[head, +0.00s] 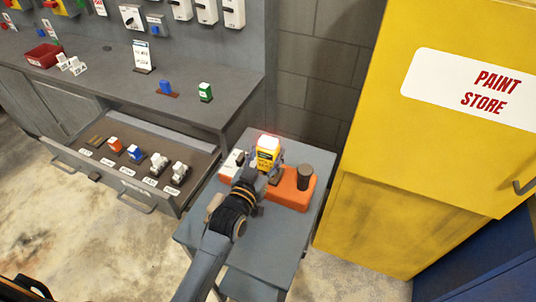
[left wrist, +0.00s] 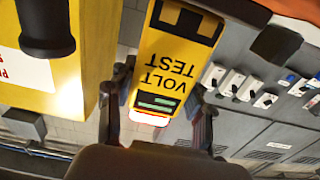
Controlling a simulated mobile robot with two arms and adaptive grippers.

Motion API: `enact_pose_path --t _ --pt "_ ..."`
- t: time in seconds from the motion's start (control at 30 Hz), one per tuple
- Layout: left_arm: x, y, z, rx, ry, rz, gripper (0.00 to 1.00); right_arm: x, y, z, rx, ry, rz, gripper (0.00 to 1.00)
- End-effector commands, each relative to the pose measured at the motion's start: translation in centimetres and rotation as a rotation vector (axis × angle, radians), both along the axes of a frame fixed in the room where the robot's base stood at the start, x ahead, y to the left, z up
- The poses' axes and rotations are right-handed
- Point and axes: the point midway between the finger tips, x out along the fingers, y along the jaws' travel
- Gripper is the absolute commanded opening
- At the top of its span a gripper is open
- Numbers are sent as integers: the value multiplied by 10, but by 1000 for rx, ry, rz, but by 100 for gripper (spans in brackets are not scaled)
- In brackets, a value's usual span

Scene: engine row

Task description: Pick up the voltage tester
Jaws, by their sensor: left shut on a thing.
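The voltage tester (head: 268,155) is a yellow block with a dark label and a glowing white-red top. In the left wrist view it appears upside down, reading "VOLT TEST" (left wrist: 172,62), with green bars on a dark screen. My left gripper (head: 266,172) is shut on it, one finger on each side. The tester is upright above the small grey table (head: 255,233), beside an orange block (head: 300,198) with a dark round knob (head: 304,177). The arm hides its lower end in the head view, so I cannot tell whether it touches anything below. My right gripper is not in view.
A white item (head: 232,163) stands left of the tester. An open drawer (head: 130,170) with several small labelled parts is at left, below a grey workbench (head: 200,65). A yellow "PAINT STORE" cabinet (head: 400,200) stands close on the right.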

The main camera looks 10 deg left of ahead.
Motion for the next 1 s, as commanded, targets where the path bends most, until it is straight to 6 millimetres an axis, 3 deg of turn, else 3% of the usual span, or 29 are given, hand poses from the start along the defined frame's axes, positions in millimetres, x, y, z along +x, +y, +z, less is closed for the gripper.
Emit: enact_pose_path --t 0.17,0.33,0.6,0.8,1.0 --pt "0 0 10 -1 -6 1 12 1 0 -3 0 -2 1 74" --pt "-3 3 37 -2 -8 2 12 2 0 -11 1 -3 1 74" --pt "-41 36 96 2 -10 0 12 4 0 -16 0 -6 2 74" --pt "-77 67 111 5 -3 0 12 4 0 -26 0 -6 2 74" --pt "-97 86 125 3 -3 1 12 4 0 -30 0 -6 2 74"
